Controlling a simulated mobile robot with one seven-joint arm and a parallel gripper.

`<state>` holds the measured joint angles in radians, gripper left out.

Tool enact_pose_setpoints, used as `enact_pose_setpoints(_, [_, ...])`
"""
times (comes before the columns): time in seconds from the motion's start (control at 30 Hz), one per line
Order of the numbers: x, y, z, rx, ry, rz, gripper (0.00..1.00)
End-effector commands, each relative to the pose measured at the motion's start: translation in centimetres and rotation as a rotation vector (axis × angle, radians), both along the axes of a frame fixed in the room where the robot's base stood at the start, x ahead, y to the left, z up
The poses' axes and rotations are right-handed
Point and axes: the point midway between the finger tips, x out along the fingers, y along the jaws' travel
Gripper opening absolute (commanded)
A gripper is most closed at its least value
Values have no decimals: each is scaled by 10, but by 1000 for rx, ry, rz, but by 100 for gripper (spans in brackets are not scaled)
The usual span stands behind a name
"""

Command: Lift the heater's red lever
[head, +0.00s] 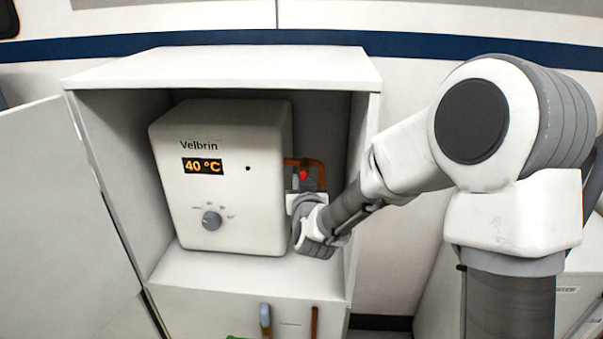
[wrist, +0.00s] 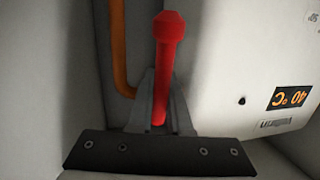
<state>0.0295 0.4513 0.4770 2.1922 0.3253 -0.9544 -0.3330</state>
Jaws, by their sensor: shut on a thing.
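The heater (head: 225,160) is a white box marked Velbrin, with a display reading 40 °C, inside an open cabinet. Its red lever (head: 303,175) shows as a small red spot at the heater's right side, mostly hidden by my gripper. In the wrist view the red lever (wrist: 165,60) is a rod with a thicker knob end, beside the heater body (wrist: 235,60). My gripper (head: 304,184) reaches into the gap right of the heater. Its grey fingers (wrist: 163,92) are shut on the lever's shaft, with the knob sticking out beyond them.
A copper pipe (head: 320,168) runs behind the lever; it also shows in the wrist view (wrist: 118,50). The cabinet's right wall (head: 362,135) stands close to my gripper. The cabinet door (head: 45,190) hangs open at left. The shelf in front of the heater is clear.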

Motion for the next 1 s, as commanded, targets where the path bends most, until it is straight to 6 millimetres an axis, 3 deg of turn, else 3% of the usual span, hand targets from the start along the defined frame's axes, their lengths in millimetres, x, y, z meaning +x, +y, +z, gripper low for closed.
enact_pose_setpoints(0.07, [-2,2,9,1,58,2,0])
enact_pose_setpoints(1.0, [-22,2,6,24,727,1,0])
